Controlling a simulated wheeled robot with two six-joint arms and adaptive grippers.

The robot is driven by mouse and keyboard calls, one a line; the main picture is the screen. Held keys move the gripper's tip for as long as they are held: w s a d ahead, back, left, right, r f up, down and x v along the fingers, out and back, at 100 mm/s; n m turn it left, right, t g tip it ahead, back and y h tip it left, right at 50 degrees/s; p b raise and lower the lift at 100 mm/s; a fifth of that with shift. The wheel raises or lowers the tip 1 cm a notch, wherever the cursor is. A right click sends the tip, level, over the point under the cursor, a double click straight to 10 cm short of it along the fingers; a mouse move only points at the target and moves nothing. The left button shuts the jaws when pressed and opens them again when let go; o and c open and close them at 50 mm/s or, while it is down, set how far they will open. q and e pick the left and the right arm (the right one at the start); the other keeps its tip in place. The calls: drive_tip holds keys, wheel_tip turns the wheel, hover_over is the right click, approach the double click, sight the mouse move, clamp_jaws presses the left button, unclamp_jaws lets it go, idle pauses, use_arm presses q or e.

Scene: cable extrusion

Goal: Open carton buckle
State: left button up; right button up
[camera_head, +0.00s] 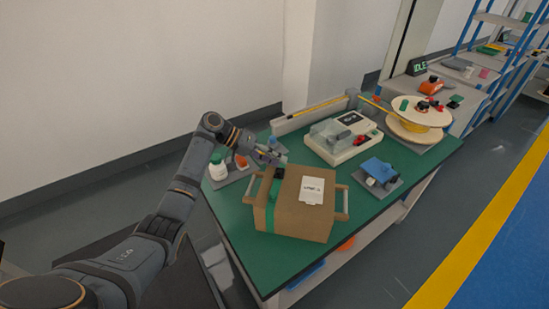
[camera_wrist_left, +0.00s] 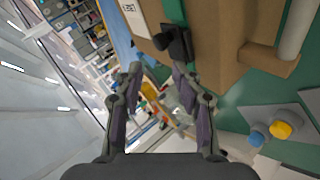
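A brown cardboard carton (camera_head: 297,215) stands on the green-topped table, with a white label (camera_head: 314,190) on top. A green strap (camera_head: 271,212) runs over it, and a black buckle (camera_head: 279,173) sits on the strap near the carton's top back edge. The buckle (camera_wrist_left: 176,43) and carton (camera_wrist_left: 222,45) also show in the left wrist view. My left gripper (camera_head: 277,160) is just behind and above the buckle. In the left wrist view its two fingers (camera_wrist_left: 158,72) are apart, empty, with the buckle just beyond the right fingertip. Contact cannot be told. My right gripper is out of view.
Wooden handles (camera_head: 342,203) stick out from the carton's sides. A white machine (camera_head: 345,138) stands behind it, and a grey tray with a blue part (camera_head: 379,170) lies to the right. The green tabletop (camera_head: 228,212) is bare at front left.

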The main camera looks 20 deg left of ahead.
use_arm(q)
drive_tip(key=shift+s+a+r+p, duration=0.2)
drive_tip(key=shift+s+a+p, duration=0.45)
drive_tip(key=shift+a+p, duration=0.2)
drive_tip(key=s+a+p, duration=0.4)
drive_tip(key=s+a, duration=0.2)
drive_tip(key=a, duration=0.1)
drive_tip(key=shift+s+a+p, duration=0.25)
drive_tip(key=shift+p, duration=0.05)
idle(0.3)
drive_tip(key=v, duration=1.2)
drive_tip(key=shift+f, duration=0.1)
